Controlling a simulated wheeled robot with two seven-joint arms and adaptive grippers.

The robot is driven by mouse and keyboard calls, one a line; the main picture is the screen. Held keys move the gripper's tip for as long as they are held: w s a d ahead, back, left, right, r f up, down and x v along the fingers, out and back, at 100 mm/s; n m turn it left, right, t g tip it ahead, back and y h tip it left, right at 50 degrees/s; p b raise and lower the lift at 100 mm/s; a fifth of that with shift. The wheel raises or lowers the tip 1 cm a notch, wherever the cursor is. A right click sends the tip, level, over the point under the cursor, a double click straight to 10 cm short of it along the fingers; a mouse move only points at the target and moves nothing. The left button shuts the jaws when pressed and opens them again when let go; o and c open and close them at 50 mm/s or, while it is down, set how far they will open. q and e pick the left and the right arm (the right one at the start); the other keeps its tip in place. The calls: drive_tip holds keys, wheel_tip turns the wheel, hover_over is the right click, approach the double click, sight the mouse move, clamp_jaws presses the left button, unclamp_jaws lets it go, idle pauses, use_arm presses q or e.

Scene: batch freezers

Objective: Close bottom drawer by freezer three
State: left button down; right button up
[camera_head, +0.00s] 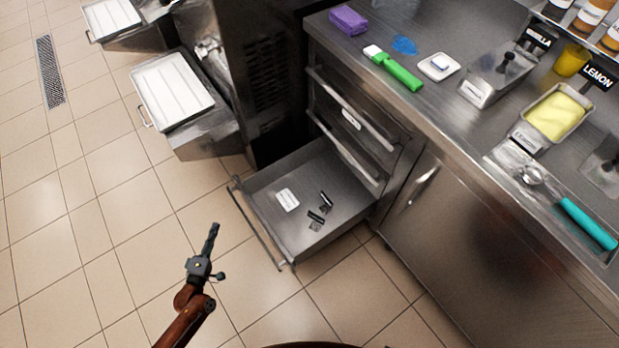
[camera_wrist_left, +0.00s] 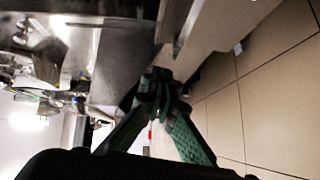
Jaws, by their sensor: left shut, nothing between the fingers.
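The bottom drawer (camera_head: 335,218) is pulled well out from the steel counter beside a dark freezer body. A white item and a few small dark items lie inside it. Its front with a bar handle (camera_head: 262,225) faces left, toward my left gripper. My left gripper (camera_head: 212,232) is shut and empty, to the left of the drawer front and apart from it. In the left wrist view, the shut green fingers (camera_wrist_left: 160,90) meet at their tips with nothing between them. My right gripper is not in view.
The two drawers above (camera_head: 350,120) are shut. A cabinet door (camera_head: 470,240) is shut to their right. Freezer fronts with white trays (camera_head: 172,90) jut out at upper left. Tools and tubs, such as a green-handled spatula (camera_head: 398,70), lie on the counter. The tiled floor at left is clear.

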use_arm(q)
drive_tip(key=w+d+n+b, duration=0.1)
drive_tip(key=b, duration=0.4)
approach(233, 197)
drive_tip(key=w+r, duration=0.3)
drive_tip(key=w, duration=0.2)
drive_tip(key=shift+n+t, duration=0.4)
drive_tip(key=w+d, duration=0.2)
drive_tip(key=d, duration=0.1)
drive_tip(key=shift+w+r, duration=0.15)
drive_tip(key=shift+w, duration=0.2)
drive_tip(key=shift+w+d, duration=0.3)
drive_tip(key=shift+d, duration=0.2)
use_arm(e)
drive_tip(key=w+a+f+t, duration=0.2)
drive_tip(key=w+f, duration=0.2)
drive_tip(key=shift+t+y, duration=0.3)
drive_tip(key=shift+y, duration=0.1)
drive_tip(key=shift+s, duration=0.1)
